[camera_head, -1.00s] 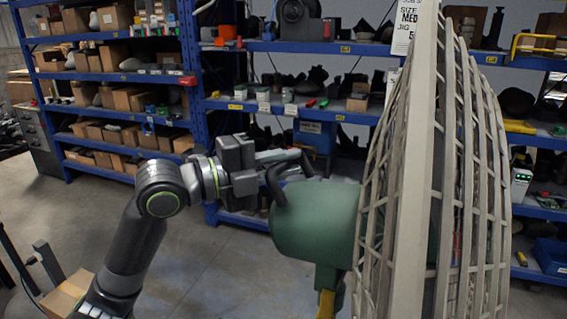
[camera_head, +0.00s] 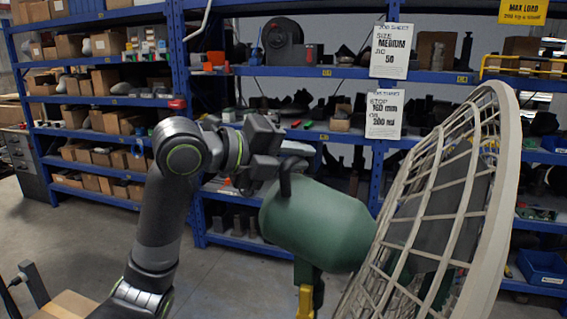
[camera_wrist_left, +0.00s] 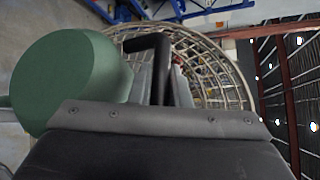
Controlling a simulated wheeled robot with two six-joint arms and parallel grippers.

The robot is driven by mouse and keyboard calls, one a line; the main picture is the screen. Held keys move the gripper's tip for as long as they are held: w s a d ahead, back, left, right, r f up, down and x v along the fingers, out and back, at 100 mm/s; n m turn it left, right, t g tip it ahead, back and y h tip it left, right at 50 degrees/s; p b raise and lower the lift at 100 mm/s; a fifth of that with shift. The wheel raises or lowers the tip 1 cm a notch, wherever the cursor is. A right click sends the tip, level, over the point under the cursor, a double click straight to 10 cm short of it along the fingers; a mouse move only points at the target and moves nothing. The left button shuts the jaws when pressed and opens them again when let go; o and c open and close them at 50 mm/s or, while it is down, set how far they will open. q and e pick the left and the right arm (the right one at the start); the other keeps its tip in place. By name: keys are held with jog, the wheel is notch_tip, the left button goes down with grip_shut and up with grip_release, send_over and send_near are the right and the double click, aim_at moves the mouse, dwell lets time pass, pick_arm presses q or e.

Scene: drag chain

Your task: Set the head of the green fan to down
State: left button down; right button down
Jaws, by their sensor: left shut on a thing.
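The green fan's motor housing (camera_head: 318,225) stands in the middle of the head view, with its beige wire cage (camera_head: 440,200) on the right. The housing slopes down toward the cage, and the cage's top leans out to the right, so the head is tilted downward. A black handle (camera_head: 286,180) rises from the housing's rear top. My left gripper (camera_head: 282,166) is shut on this handle. In the left wrist view the fingers (camera_wrist_left: 160,88) straddle the black handle (camera_wrist_left: 150,42), beside the green housing (camera_wrist_left: 75,80). My right gripper is not in view.
A yellow part (camera_head: 305,301) shows on the fan's support below the housing. Blue shelves (camera_head: 330,72) with boxes and parts stand behind. A cardboard box (camera_head: 68,305) is at the lower left. The grey floor (camera_head: 85,240) on the left is mostly clear.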

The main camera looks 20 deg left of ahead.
pick_arm(q)
jog(key=shift+s+d+r, duration=0.15)
jog(key=shift+d, duration=0.9)
jog(key=shift+s, duration=0.1)
jog(key=c, duration=1.4)
grip_release()
jog(key=shift+d, duration=0.1)
